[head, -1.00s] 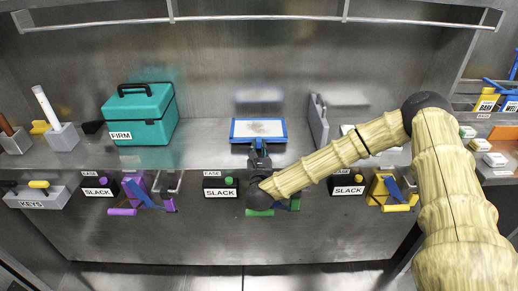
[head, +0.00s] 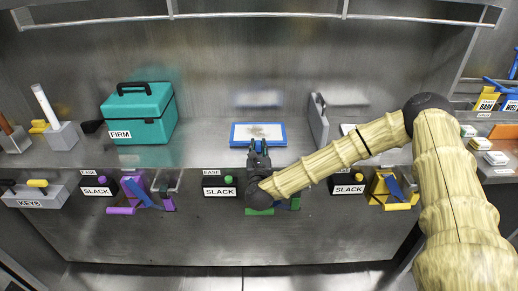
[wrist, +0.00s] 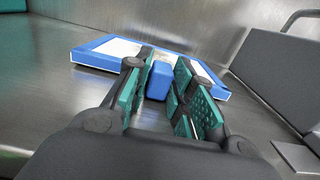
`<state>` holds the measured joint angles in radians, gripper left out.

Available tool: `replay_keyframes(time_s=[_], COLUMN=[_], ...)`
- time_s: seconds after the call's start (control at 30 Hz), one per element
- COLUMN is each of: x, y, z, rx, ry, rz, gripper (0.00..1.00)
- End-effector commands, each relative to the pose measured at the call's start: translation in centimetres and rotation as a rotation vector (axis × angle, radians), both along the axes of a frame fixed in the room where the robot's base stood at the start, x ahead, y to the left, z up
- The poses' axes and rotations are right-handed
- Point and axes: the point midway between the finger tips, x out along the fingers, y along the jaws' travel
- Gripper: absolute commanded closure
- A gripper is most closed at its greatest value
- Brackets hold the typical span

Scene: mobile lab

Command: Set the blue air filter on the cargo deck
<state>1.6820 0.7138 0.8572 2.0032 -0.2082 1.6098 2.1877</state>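The blue air filter (head: 280,128) has a blue frame around a pale panel with a dark smudge. It lies on the metal deck (head: 205,150), near the middle of the head view. In the wrist view the filter's blue frame (wrist: 92,54) spans the space ahead, with a blue tab (wrist: 160,78) pointing towards me. My gripper (head: 259,146) is at the filter's near edge. Its green-padded fingers (wrist: 163,92) are spread, one on each side of the tab, with visible gaps. The filter's middle is partly hidden by the fingers in the wrist view.
A teal case (head: 140,115) labelled FIRM stands on the deck to the left. A grey upright panel (head: 318,122) stands close to the filter's right. Several clamps and SLACK boxes (head: 220,188) line the front face. Bare deck lies between case and filter.

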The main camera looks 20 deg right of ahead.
Motion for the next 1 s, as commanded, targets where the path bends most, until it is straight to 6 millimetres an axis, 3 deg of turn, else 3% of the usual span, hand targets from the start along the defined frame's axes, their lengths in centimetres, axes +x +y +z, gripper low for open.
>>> replay_keyframes(time_s=[0.03, 0.27, 0.63, 0.67, 1.0], x=[-0.5, -0.5, -0.6, -1.4, -7.4], y=[-0.1, -0.2, -0.3, -0.1, 2.0], z=[-1.6, -1.8, 0.2, -0.7, -0.3], rx=[-0.001, -0.002, -0.001, 0.0, -0.001], ry=[0.024, 0.027, 0.025, 0.027, 0.021], rz=[0.002, 0.0, -0.002, -0.001, 0.004], gripper=[0.59, 0.59, 0.59, 0.59, 0.59])
